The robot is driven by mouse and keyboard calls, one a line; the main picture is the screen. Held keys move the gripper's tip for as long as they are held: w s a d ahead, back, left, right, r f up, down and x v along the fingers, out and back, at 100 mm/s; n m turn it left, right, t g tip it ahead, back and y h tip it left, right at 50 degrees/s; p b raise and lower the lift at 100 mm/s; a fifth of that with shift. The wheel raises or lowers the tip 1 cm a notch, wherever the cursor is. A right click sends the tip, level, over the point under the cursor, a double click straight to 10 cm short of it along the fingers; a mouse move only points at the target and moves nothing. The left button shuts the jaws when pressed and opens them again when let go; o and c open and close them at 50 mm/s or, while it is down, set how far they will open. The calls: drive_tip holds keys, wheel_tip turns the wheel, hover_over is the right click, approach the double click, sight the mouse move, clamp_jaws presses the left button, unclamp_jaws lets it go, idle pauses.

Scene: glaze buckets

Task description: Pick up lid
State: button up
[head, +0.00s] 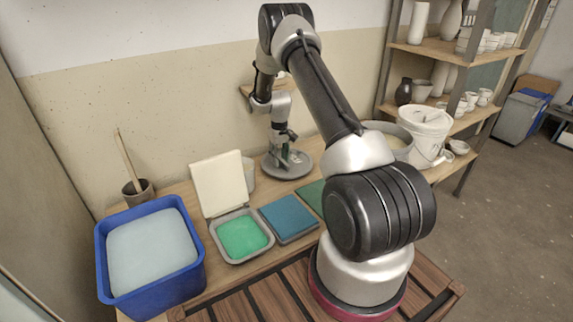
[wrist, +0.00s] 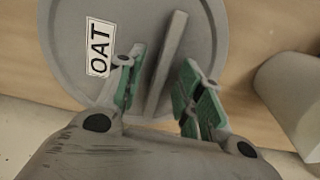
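The round grey lid (head: 305,168) lies flat on the bench near the wall, under my arm. In the wrist view the lid (wrist: 80,40) has a straight raised handle bar (wrist: 172,50) across it and a white label reading "OAT". My gripper (head: 286,155) points down over the lid. In the wrist view my gripper (wrist: 163,70) is open, with one green-padded finger on each side of the handle bar. The lid's near edge is hidden behind my gripper.
A blue tub (head: 193,275) and a green-filled tray with raised cover (head: 218,178) stand left. A blue tray (head: 290,220) is in front. A white bucket (head: 425,130) stands right, beside shelving (head: 450,52). A pale cylindrical object (wrist: 295,95) is right of the lid in the wrist view.

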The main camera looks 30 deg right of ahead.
drive_tip(key=shift+f, duration=0.25)
idle(0.3)
clamp_jaws()
